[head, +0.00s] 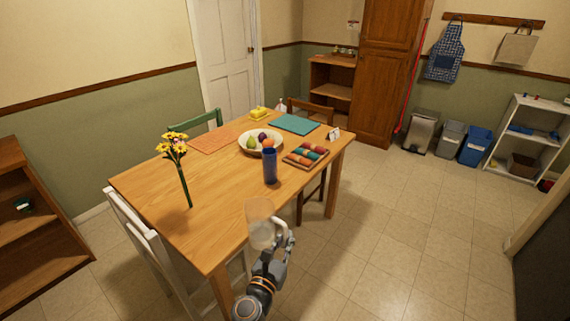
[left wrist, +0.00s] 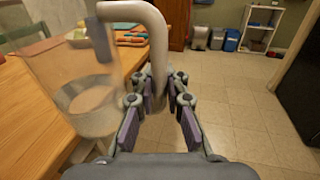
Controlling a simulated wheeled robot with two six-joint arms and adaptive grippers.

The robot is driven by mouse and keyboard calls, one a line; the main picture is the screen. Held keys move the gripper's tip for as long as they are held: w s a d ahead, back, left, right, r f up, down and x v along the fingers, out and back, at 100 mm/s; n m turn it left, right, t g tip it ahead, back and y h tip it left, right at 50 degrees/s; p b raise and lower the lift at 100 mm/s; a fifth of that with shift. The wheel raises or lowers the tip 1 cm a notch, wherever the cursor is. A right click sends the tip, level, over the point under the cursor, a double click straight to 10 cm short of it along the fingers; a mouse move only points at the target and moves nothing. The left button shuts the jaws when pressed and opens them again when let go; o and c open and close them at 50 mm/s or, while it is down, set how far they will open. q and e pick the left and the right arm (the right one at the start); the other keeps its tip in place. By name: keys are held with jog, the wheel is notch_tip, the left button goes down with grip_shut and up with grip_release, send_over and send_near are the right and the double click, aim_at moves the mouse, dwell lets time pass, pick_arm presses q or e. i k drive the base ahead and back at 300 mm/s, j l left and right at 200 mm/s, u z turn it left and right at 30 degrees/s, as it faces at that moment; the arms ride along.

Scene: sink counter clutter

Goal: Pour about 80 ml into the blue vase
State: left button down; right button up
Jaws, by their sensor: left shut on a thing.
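The blue vase (head: 270,166) stands upright on the wooden table, near the edge closest to me. My left gripper (head: 284,240) is beside the table's near edge, shut on the pale handle of a clear pitcher (head: 260,222). In the left wrist view, the handle (left wrist: 158,45) passes between the two fingers (left wrist: 158,100). The see-through pitcher body (left wrist: 75,85) is on the left there, looking roughly upright, with a pale layer low inside. The pitcher is apart from the vase, nearer to me. My right gripper is out of view.
On the table (head: 225,225) are yellow flowers (head: 175,147) on a green stem, a fruit bowl (head: 244,150), a tray of colored balls (head: 305,155), a teal mat (head: 294,124) and an orange mat (head: 210,142). A white chair (head: 150,245) stands at the left.

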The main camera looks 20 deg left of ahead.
aim_at(270, 166)
jog(key=j+z, duration=0.7)
jog(key=z, duration=0.15)
jog(key=j+z, duration=0.45)
jog(key=k+j, duration=0.15)
jog(key=j, duration=0.25)
jog(key=k+j+z, duration=0.1)
jog(key=j, duration=0.25)
jog(key=k+j, duration=0.2)
jog(key=j, duration=0.2)
jog(key=z, duration=0.05)
